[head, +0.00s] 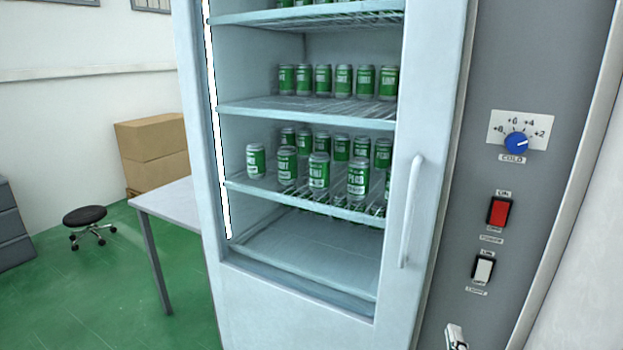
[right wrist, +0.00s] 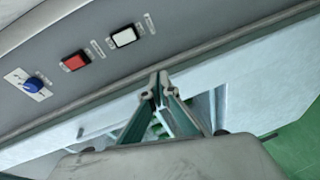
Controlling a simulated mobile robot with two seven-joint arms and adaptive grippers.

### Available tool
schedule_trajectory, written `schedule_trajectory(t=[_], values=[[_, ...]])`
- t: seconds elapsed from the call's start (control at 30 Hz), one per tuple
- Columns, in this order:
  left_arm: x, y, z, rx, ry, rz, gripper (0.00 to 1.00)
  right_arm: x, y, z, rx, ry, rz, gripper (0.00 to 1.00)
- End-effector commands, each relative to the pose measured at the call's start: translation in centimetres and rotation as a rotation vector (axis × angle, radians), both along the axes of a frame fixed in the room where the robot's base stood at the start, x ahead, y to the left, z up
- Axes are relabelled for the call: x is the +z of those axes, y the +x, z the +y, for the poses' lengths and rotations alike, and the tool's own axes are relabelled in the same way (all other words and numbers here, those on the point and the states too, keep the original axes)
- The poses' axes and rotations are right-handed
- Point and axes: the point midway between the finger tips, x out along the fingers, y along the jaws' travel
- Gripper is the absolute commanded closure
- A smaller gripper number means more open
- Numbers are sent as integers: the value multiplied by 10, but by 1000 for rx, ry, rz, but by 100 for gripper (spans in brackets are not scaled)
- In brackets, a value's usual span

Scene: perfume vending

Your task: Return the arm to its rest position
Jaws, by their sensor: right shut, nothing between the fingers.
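My right gripper (head: 456,338) shows only as a small piece at the bottom edge of the head view, below the white switch. In the right wrist view the right gripper (right wrist: 159,82) has its fingertips together and holds nothing. It is apart from the control panel (right wrist: 110,70), with the machine's pale front behind it. My left gripper and arm are not in view.
A vending machine (head: 424,110) with green cans on its shelves fills the middle. Its panel has a blue dial (head: 516,144), red switch (head: 499,211) and white switch (head: 483,269). A table (head: 165,205), boxes (head: 152,155) and stool (head: 85,216) stand left; green floor is open there.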

Motion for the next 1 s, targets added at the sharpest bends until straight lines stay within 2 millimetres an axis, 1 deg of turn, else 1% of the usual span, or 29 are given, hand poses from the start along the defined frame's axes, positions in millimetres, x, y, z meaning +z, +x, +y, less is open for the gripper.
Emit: schedule_trajectory(t=[0.03,0.07,0.1,0.13,0.17,0.2,0.27,0.3,0.37,0.4,0.5,0.6,0.63,0.7,0.83,0.87,0.9,0.93,1.0], values=[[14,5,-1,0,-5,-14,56,-25,-8,14,55,91,43,100],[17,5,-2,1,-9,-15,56,-44,-13,22,84,157,68,100],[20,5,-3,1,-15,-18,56,-68,-23,33,116,247,102,100],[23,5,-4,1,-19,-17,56,-86,-32,41,136,315,129,100],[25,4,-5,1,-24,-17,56,-103,-42,48,151,387,154,100],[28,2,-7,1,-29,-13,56,-125,-57,57,165,484,189,100],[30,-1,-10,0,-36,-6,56,-155,-82,68,171,629,238,100],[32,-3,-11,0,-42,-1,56,-172,-99,75,167,723,268,100],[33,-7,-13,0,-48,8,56,-194,-125,81,148,853,305,100],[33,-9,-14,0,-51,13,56,-206,-140,85,132,929,324,100],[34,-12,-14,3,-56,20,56,-226,-171,89,87,1079,356,100],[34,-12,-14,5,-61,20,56,-237,-190,91,55,1163,371,100],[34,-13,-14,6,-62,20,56,-239,-193,91,49,1178,373,100],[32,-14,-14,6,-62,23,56,-241,-196,91,42,1196,375,100],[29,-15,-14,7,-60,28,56,-242,-196,91,42,1197,375,100],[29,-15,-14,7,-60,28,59,-242,-196,91,42,1196,375,100],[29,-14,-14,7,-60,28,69,-242,-196,91,42,1196,375,100],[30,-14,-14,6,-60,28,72,-242,-196,91,42,1195,375,100],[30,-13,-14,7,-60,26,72,-242,-196,91,42,1195,375,100]])
